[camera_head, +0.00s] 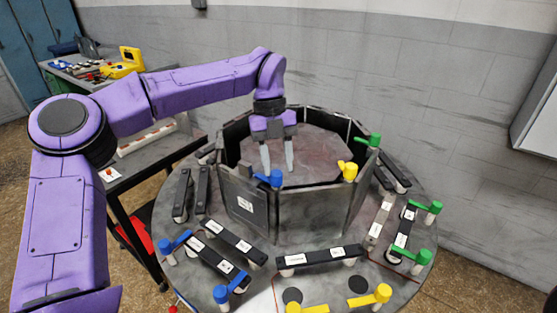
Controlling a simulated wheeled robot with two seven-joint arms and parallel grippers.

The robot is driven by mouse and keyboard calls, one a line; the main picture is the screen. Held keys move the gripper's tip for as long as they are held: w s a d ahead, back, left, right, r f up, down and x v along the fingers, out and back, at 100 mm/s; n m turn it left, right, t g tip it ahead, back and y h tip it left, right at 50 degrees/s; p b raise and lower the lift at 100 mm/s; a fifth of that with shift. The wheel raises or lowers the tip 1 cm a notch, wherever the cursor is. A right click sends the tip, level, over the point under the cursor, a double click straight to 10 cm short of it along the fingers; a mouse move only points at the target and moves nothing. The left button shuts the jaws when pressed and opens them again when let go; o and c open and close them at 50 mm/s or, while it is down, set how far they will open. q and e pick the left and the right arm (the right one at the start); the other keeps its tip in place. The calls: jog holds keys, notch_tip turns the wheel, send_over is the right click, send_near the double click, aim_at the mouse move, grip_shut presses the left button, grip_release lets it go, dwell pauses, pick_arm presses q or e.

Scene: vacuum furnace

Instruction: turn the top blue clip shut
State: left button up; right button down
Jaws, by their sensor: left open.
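The top blue clip (271,178) sits on the upper rim of the vacuum furnace's upright wall ring (300,200), toward the left of the near side. My left gripper (277,168) points down over the ring, right beside this clip. Its two grey fingers are apart with nothing seen between them. The right fingertip is just right of the clip and the left one is just left of it; whether either touches it, I cannot tell. My right gripper is not in the view.
A yellow clip (348,170) and a green clip (373,140) stand on the same rim to the right. Other blue clips (222,293), black bars (322,257) and yellow clips (382,293) lie around the round table (255,290). A cluttered bench stands at the back left.

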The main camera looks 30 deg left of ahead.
aim_at(275, 175)
pick_arm(q)
jog(key=shift+g, duration=0.5)
jog(key=f, duration=0.2)
jog(key=s+f, duration=0.1)
jog(key=f, duration=0.1)
jog(key=shift+s+f, duration=0.1)
jog(key=shift+s, duration=0.05)
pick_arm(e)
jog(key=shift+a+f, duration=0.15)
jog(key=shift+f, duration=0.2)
pick_arm(q)
jog(key=v, duration=0.5)
jog(key=shift+w+d+r, duration=0.2)
jog(key=shift+w+d, duration=0.05)
jog(key=shift+d, duration=0.05)
notch_tip(275, 175, up, 9)
jog(key=w+a+t+p, duration=0.1)
jog(key=a, duration=0.1)
jog(key=shift+w+p, duration=0.3)
jog(key=shift+w, duration=0.05)
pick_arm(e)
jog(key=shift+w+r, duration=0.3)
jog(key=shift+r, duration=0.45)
pick_arm(q)
jog(key=shift+s, duration=0.1)
